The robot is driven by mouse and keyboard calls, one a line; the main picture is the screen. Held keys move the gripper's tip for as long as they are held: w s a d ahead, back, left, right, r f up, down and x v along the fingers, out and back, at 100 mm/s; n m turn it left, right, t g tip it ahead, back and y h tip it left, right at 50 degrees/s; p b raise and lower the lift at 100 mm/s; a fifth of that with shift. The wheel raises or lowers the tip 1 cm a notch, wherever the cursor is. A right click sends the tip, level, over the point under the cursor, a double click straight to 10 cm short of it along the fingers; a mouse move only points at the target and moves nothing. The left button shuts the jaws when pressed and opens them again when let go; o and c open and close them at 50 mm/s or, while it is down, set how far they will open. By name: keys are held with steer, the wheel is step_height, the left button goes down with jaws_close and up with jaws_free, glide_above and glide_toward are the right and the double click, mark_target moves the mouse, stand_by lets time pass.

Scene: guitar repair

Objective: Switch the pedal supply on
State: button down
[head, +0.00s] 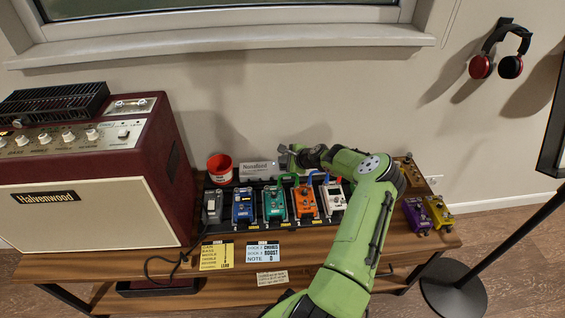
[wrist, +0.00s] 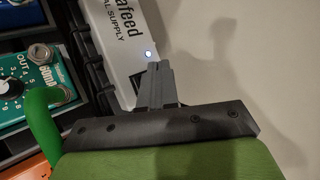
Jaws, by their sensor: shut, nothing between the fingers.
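The pedal supply is a white box (head: 258,170) behind the row of pedals, with dark lettering on its top. In the wrist view the supply (wrist: 122,38) runs from the top edge down to my fingers. A small bluish-white light (wrist: 148,54) glows near its end. My gripper (wrist: 158,66) is shut and empty, its fingertips right by that light at the end of the box. Whether they touch it I cannot tell. I cannot make out a switch; the fingers cover part of that end. In the head view my gripper (head: 286,156) is at the supply's right end.
Several coloured pedals, among them a teal one (head: 274,204), sit on a board in front of the supply. A red cup (head: 220,168) stands to its left, beside the maroon amplifier (head: 90,190). Purple (head: 416,216) and yellow (head: 438,212) pedals lie at the right. The wall is close behind.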

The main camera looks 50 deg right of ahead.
steer(key=r+p, duration=0.4)
steer(key=r, duration=0.1)
steer(key=shift+s+a+r, duration=0.15)
steer(key=shift+s, duration=0.1)
